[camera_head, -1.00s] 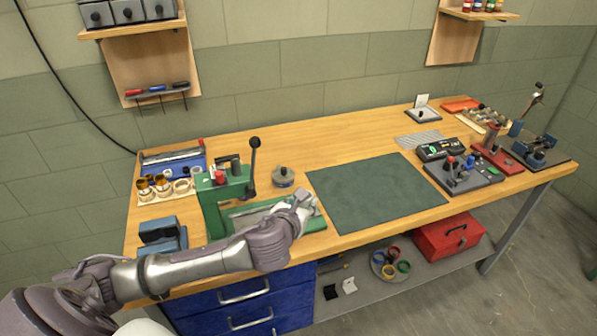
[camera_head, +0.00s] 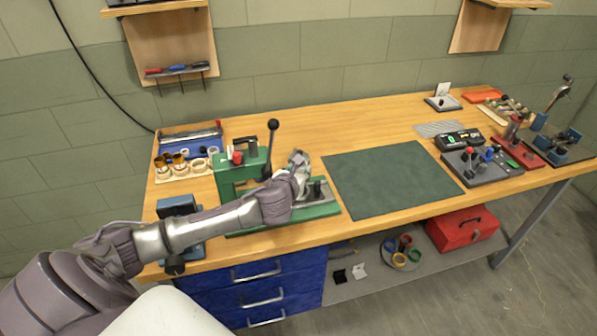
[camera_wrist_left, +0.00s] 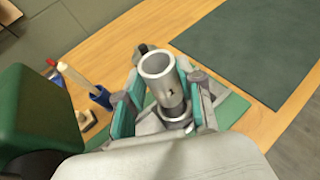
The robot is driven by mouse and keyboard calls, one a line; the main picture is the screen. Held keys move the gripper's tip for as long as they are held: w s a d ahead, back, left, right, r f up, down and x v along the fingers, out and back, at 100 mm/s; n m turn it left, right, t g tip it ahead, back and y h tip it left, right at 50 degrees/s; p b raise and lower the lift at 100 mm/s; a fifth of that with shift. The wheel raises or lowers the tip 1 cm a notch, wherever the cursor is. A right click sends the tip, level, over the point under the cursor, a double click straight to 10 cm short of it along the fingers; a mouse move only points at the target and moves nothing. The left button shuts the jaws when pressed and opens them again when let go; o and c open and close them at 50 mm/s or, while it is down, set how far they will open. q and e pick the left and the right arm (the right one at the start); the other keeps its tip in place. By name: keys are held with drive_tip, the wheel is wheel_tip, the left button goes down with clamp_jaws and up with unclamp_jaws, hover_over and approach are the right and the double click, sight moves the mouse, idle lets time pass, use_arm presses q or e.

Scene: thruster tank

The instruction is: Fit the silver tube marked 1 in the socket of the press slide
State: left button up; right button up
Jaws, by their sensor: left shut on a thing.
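In the left wrist view, the silver tube (camera_wrist_left: 157,72) stands nearly upright between the teal-padded fingers of my left gripper (camera_wrist_left: 164,97), which is shut on it. Its open end faces the camera; a small dark spot on its side cannot be read as a number. A silver ring (camera_wrist_left: 177,112) lies around or under its lower end; I cannot tell how far the tube is inside it. In the head view, my left gripper (camera_head: 300,172) is over the green press slide base (camera_head: 322,208), right of the press (camera_head: 229,176). My right gripper is out of view.
A dark knob (camera_head: 317,187) stands on the slide base just right of my gripper. The press lever (camera_head: 271,145) rises behind my arm. The green mat (camera_head: 393,180) to the right is clear. A blue block fixture (camera_head: 180,208) is at the front left.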

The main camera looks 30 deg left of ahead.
use_arm(q)
drive_tip(key=shift+f+b, duration=1.05)
drive_tip(key=shift+f, duration=0.1)
drive_tip(key=shift+f+b, duration=0.5)
drive_tip(key=shift+f, duration=0.6)
drive_tip(key=o, duration=1.2)
drive_tip(key=v, duration=1.2)
drive_tip(key=shift+r, duration=0.1)
